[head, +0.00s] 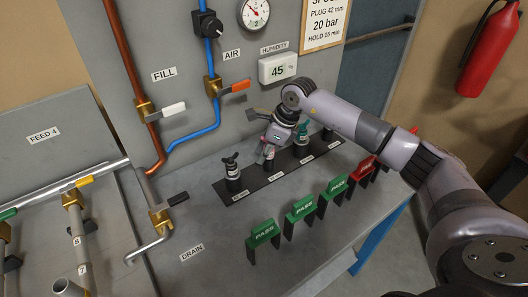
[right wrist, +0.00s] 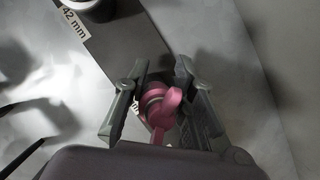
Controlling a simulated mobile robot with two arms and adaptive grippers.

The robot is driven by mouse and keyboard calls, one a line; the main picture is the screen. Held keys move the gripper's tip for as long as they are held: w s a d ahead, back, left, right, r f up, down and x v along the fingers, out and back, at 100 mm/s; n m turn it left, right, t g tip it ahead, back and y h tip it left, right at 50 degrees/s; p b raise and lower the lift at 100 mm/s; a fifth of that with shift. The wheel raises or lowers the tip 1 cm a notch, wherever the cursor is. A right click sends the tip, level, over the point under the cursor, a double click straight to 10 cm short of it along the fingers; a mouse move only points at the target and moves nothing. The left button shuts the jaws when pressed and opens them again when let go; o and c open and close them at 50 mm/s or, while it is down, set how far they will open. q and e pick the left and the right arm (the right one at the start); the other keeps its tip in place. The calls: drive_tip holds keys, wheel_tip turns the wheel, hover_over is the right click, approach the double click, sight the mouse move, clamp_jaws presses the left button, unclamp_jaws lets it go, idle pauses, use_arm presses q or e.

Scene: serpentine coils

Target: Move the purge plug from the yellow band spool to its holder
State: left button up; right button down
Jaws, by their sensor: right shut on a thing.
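My right gripper (head: 272,140) reaches down over the dark holder strip (head: 240,192) on the bench. It is shut on a pink plug (right wrist: 160,104), which sits between the two fingers in the right wrist view. The plug shows partly below the gripper in the head view (head: 267,154). I cannot tell whether its foot sits in the strip or just above it. A black plug (head: 231,167) stands upright on the strip to the left, and a teal plug (head: 301,140) stands to the right. My left gripper is not in view. I cannot clearly pick out a yellow-banded spool.
Green PASS tags (head: 264,234) and a red tag (head: 361,168) stand along the bench front. A panel with FILL and AIR valves (head: 235,87) rises behind. Pipes with valves (head: 158,215) and numbered stubs (head: 77,225) fill the left. The bench near DRAIN is clear.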

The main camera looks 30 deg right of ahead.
drive_tip(key=c, duration=1.3)
unclamp_jaws()
